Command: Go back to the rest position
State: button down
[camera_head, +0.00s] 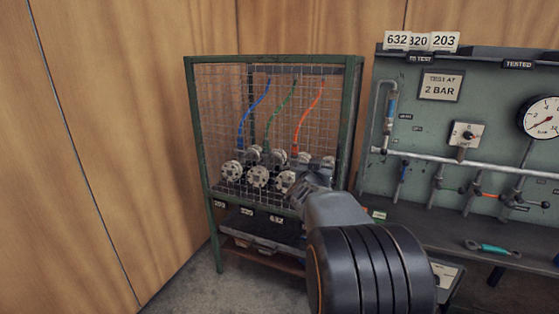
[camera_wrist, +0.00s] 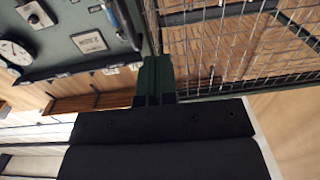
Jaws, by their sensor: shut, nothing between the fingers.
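My gripper (camera_wrist: 154,62) shows in the wrist view as two dark fingers close together, shut with nothing between them. In the head view my arm reaches forward to the lower right front of the green mesh cage (camera_head: 355,120), and its wrist hides the fingertips there. Several round grey flanges, one of them a flange (camera_head: 232,171) at the left, sit in the lower part of the cage. Blue, green and orange hoses (camera_head: 308,112) hang above them. In the wrist view the cage mesh (camera_wrist: 230,40) lies to the right of the fingers.
A grey-green test panel (camera_head: 420,125) stands right of the cage, with a gauge (camera_head: 541,117), a pipe (camera_head: 480,167) and valves. A teal-handled tool (camera_head: 492,248) lies on its bench. Wooden walls (camera_head: 90,120) close off the left and back. Some floor (camera_head: 185,285) is clear at the lower left.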

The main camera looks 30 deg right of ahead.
jog(key=w+a+f+n+y, duration=0.2)
jog(key=a+f+y, duration=0.4)
jog(key=f+y, duration=0.1)
jog(key=s+a+f+n+g+y+p, duration=0.1)
jog(key=s+a+n+g+y+p, duration=0.25)
jog(key=a, duration=0.65)
jog(key=s+a+r+n+g+y+p, duration=0.3)
jog(key=s+a+r+n+g+p, duration=0.1)
jog(key=s+a+r+p, duration=0.8)
jog(key=s+a+n+p, duration=0.1)
jog(key=s+a+p, duration=0.2)
jog(key=s+p, duration=0.2)
jog(key=shift+a+r+y, duration=0.2)
jog(key=shift+a+y, duration=0.05)
jog(key=shift+y, duration=0.1)
jog(key=shift+s, duration=0.1)
